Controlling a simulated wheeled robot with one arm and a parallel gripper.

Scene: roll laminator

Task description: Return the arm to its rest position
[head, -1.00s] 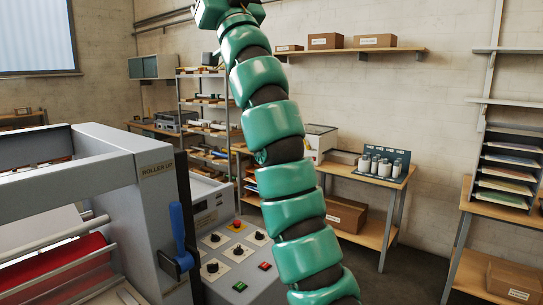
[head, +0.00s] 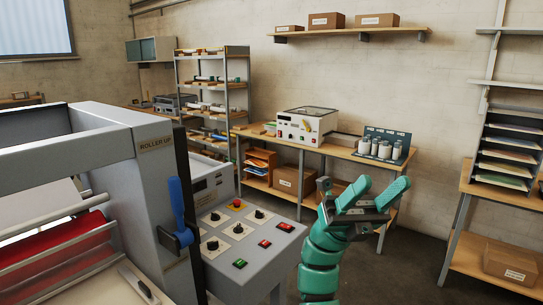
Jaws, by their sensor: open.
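My gripper (head: 378,190) is at the lower middle right of the head view, at the end of my green arm. Its two green fingers are apart and nothing is between them. It is to the right of the laminator's control panel (head: 240,235) and apart from it. The grey roll laminator (head: 140,165) fills the left side, with a blue lever (head: 177,205) on its near post. A red roll (head: 55,250) shows inside the frame.
A workbench (head: 330,150) with a white device (head: 305,125) and several small canisters (head: 375,148) stands behind my gripper. A paper rack (head: 505,160) is at the right. Bare floor shows between the bench and the rack.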

